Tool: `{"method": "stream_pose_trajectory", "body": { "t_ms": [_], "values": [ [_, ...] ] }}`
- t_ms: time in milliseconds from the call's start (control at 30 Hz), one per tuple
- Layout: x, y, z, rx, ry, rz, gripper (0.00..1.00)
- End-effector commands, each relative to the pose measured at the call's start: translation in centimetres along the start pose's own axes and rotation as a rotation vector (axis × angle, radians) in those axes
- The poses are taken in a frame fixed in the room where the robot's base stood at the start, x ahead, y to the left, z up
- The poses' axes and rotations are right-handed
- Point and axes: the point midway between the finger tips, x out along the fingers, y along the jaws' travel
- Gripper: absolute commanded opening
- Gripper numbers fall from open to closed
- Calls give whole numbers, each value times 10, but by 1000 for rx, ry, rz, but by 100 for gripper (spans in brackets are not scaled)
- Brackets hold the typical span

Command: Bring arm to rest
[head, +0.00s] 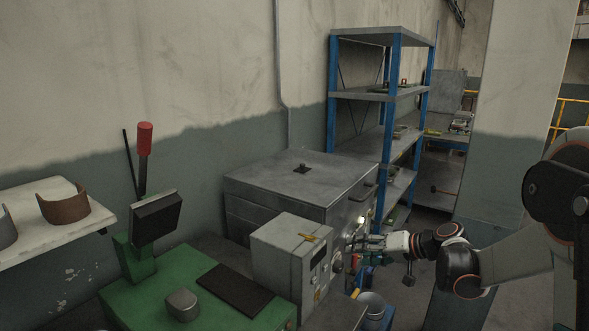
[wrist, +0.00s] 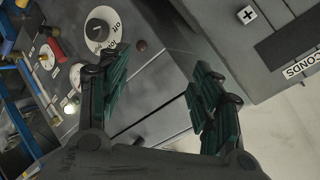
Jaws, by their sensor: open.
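My gripper (head: 362,243) is at the end of my arm, which reaches in from the right in the head view. It hovers by the front of a grey machine (head: 290,182) with knobs on its face. In the wrist view my gripper (wrist: 160,95) has its two dark green ridged fingers spread apart with nothing between them. A white round knob with a black pointer and lettering (wrist: 101,27) lies beyond the left finger. A grey box with a "+" mark and the word "SECONDS" (wrist: 245,40) is beyond the right finger.
A grey control box (head: 283,262) stands close left of my gripper. A green machine (head: 185,290) with a red-handled lever (head: 145,140) is at the lower left. A blue shelving rack (head: 388,92) stands behind. A blue container (head: 374,308) is below my gripper. Open floor lies right of the rack.

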Motion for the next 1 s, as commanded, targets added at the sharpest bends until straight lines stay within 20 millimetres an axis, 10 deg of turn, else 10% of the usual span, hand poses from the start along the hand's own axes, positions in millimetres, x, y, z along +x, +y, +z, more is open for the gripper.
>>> {"method": "stream_pose_trajectory", "body": {
  "t_ms": [500,1000],
  "values": [
    [-75,-108,84,-103,-107,298,59],
    [-162,-131,192,-211,-117,594,59]
  ]
}}
